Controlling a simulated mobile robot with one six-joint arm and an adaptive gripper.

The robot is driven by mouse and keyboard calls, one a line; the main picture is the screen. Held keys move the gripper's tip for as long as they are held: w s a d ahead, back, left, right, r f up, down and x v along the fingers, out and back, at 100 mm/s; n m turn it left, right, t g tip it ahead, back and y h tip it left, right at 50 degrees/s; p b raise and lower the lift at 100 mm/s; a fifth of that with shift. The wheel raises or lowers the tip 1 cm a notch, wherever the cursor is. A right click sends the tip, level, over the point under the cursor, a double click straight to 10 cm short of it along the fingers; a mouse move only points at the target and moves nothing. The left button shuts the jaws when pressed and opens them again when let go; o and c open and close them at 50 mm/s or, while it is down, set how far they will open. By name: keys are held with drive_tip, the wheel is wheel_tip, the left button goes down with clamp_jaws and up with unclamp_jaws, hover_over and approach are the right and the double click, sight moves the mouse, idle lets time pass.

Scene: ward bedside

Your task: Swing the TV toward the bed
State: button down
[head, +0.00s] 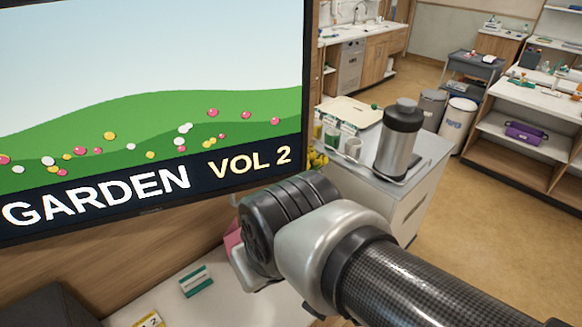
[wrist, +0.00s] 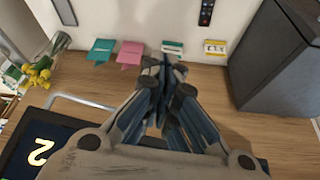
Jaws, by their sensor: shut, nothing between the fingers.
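The TV (head: 150,120) fills the left of the head view, its screen lit with a garden picture and the words "GARDEN VOL 2". A dark corner of it with an upside-down "2" (wrist: 30,150) shows at the lower left of the wrist view. A pale metal bar (wrist: 85,103) bends out beside that corner, left of my gripper (wrist: 165,68). My gripper is shut and empty, its fingers apart from the bar. In the head view my wrist is just right of the TV's lower right corner and hides what lies behind it. The bed cannot be made out.
Below are a green-and-white card (head: 196,281) and a yellow card (head: 149,320) on a pale surface. A dark grey block (wrist: 280,60) stands right of my gripper. A cabinet with a steel flask (head: 398,140) stands behind my arm. Open floor (head: 480,230) lies to the right.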

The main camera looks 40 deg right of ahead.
drive_tip(key=w+d+r+m+h+p, duration=0.1)
drive_tip(key=w+d+r+m+p, duration=0.1)
drive_tip(key=w+d+r+p, duration=0.5)
drive_tip(key=d+r+m+h+p, duration=0.1)
drive_tip(key=d+r+m+p, duration=0.15)
drive_tip(key=d+p, duration=0.6)
drive_tip(key=w+d+f+g+b, duration=0.1)
drive_tip(key=w+d+f+b, duration=0.2)
drive_tip(key=w+f, duration=0.3)
wheel_tip(320, 180, down, 4)
drive_tip(key=shift+d+r, duration=0.15)
drive_tip(key=shift+b, duration=0.3)
